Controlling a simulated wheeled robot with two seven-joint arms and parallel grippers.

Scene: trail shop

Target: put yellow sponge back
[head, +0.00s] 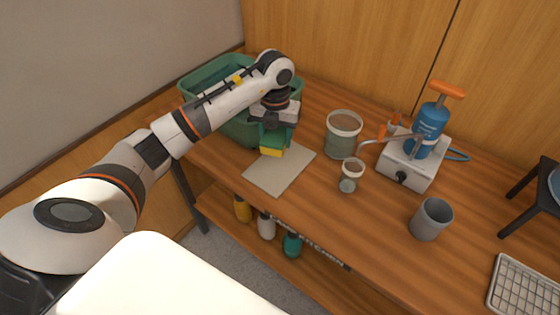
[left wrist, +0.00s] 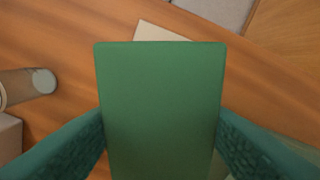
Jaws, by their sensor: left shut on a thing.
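The yellow sponge (head: 272,151) has a green top layer and is held by my left gripper (head: 274,128), above the far-left part of the wooden table. In the left wrist view the sponge's green face (left wrist: 160,110) fills the middle, with a gripper finger on each side. A flat beige mat (head: 281,172) lies on the table just below and beside the sponge; a corner of it shows in the left wrist view (left wrist: 158,33). In the head view I cannot tell whether the sponge touches the mat. My right gripper is not in view.
A green bin (head: 205,80) stands behind my left forearm. A large jar (head: 342,135), a small jar (head: 350,176), a grey cup (head: 431,219) and a white device with a blue pump (head: 408,165) stand to the right. Several bottles (head: 266,226) sit on the shelf below.

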